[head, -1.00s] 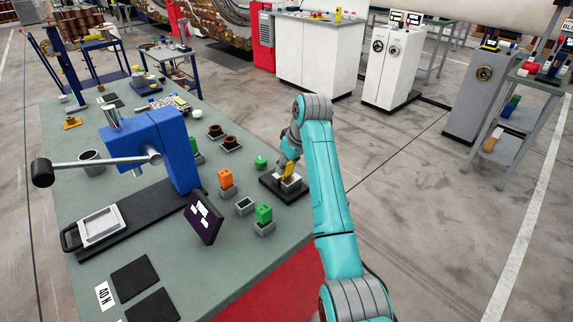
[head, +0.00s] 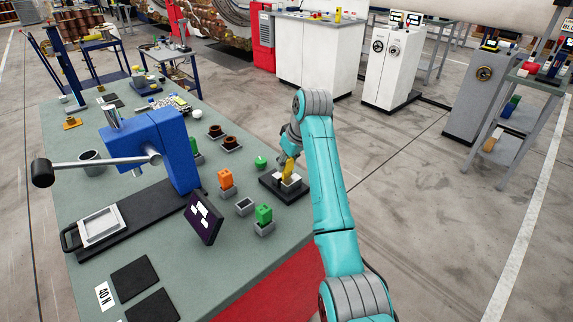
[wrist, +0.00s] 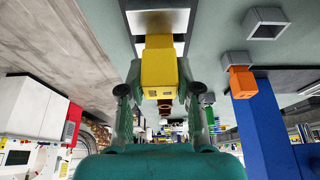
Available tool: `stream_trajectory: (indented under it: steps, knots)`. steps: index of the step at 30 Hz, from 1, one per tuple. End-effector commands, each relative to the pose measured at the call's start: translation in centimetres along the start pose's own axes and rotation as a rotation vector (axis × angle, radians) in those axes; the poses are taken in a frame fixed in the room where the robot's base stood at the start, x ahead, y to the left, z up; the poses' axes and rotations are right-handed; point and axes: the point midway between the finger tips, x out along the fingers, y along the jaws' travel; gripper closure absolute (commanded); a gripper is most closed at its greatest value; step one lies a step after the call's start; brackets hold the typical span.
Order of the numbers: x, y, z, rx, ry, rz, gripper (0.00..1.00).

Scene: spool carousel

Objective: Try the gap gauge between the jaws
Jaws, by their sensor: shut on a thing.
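The yellow gap gauge (head: 288,168) is held in my gripper (head: 289,162), over the fixture at the bench's right edge. In the wrist view the gauge (wrist: 159,72) sits between the two fingers of my gripper (wrist: 160,90), which are shut on it. The fixture has a black base (head: 272,184) with pale jaws (head: 291,182) on top. In the wrist view the pale jaws (wrist: 134,49) show behind the gauge's far end. The gauge and my arm hide the gap, so I cannot tell whether the gauge is in it or touches the jaws.
Left of the fixture stand an orange block (head: 225,178), an empty grey holder (head: 245,205) and green blocks (head: 264,213), (head: 261,161). A dark screen (head: 204,216) and a blue lever press (head: 165,140) stand further left. Floor beyond the bench's right edge is clear.

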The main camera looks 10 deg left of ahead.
Motion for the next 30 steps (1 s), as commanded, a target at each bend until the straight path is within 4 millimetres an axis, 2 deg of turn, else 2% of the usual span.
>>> stream_trajectory:
  steps: [30]
  knots:
    - [-4.9,0.0,-2.0,0.0,0.0,0.0,0.95]
